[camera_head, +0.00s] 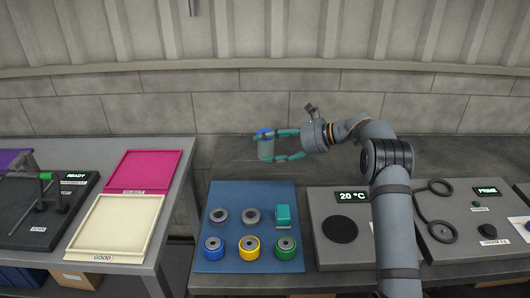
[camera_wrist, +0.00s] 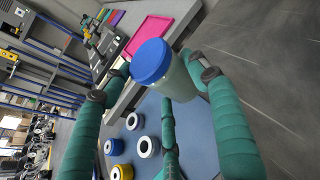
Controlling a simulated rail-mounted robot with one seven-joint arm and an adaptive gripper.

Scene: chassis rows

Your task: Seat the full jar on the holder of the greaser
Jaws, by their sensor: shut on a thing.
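A pale jar (camera_head: 266,151) with a blue lid (camera_head: 264,133) is between the green fingers of my gripper (camera_head: 271,147). The jar also shows in the wrist view (camera_wrist: 178,82), lid (camera_wrist: 151,61) towards the picture's left. My gripper is shut on the jar and holds it upright above and behind the blue mat. The jar's contents cannot be told. A grey station (camera_head: 462,240) at the right has a PRIME display (camera_head: 487,190) and black rings (camera_head: 440,187); it looks like the greaser. Which part is its holder is not clear.
A blue mat (camera_head: 215,194) bears several rings and a teal block (camera_head: 285,217). A grey station with a 20 °C display (camera_head: 352,196) and black disc (camera_head: 340,229) stands between mat and PRIME station. Left are pink (camera_head: 150,170) and cream trays (camera_head: 108,225) and a READY station (camera_head: 75,177).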

